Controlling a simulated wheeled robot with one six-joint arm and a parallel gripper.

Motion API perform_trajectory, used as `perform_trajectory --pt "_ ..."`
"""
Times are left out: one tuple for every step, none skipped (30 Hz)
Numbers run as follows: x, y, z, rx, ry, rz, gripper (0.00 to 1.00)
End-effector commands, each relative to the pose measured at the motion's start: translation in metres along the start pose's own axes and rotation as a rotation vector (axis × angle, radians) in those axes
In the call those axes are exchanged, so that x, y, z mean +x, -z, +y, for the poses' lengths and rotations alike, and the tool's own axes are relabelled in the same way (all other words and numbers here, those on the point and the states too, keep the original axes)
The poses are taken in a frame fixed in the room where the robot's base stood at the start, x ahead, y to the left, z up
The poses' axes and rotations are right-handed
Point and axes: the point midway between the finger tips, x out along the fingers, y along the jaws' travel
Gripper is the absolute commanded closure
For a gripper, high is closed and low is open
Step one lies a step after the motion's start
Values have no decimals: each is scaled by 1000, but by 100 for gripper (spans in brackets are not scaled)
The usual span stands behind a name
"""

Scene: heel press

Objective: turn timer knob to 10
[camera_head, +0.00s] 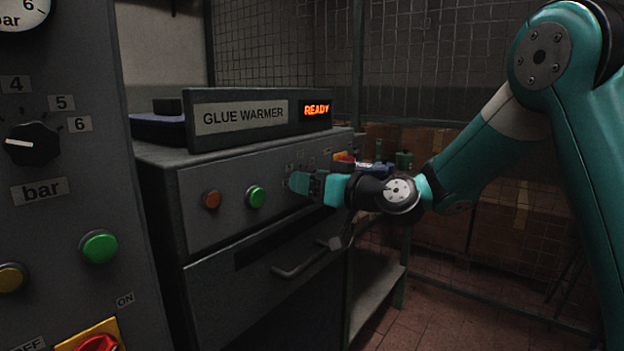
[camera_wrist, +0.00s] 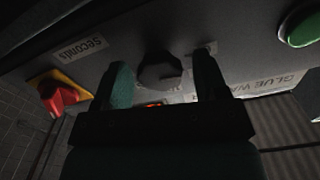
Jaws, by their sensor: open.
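The timer knob (camera_wrist: 160,70) is a dark round knob on the glue warmer's front panel, above a "Seconds" label (camera_wrist: 82,47) that reads tilted in the wrist view. My gripper (camera_wrist: 163,82) is open, with one finger on each side of the knob. I cannot tell whether the fingers touch it. In the head view my gripper (camera_head: 298,183) reaches the panel right of the green button and hides the knob. The knob's pointer and most dial numbers are hidden or too dark to read.
The glue warmer (camera_head: 225,190) shows a lit READY display (camera_head: 316,109). A red button (camera_head: 212,199) and a green button (camera_head: 256,197) sit left of my gripper. A red-and-yellow switch (camera_wrist: 62,95) lies on the other side. A drawer handle (camera_head: 300,265) sticks out below.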

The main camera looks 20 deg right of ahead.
Motion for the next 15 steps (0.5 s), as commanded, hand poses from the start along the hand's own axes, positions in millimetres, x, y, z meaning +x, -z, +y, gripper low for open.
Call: perform_trajectory --pt "0 0 0 0 0 0 34" --pt "0 0 0 0 0 0 34" --pt "0 0 0 0 0 0 34" --pt "0 0 0 0 0 0 34" --pt "0 0 0 0 0 0 38" --pt "0 0 0 0 0 0 47" --pt "0 0 0 0 0 0 54" --pt "0 0 0 0 0 0 61" --pt "0 0 0 0 0 0 70" --pt "0 0 0 0 0 0 77" --pt "0 0 0 0 0 0 83" --pt "0 0 0 0 0 0 83" --pt "0 0 0 0 0 0 83" --pt "0 0 0 0 0 0 83" --pt "0 0 0 2 0 0 83"
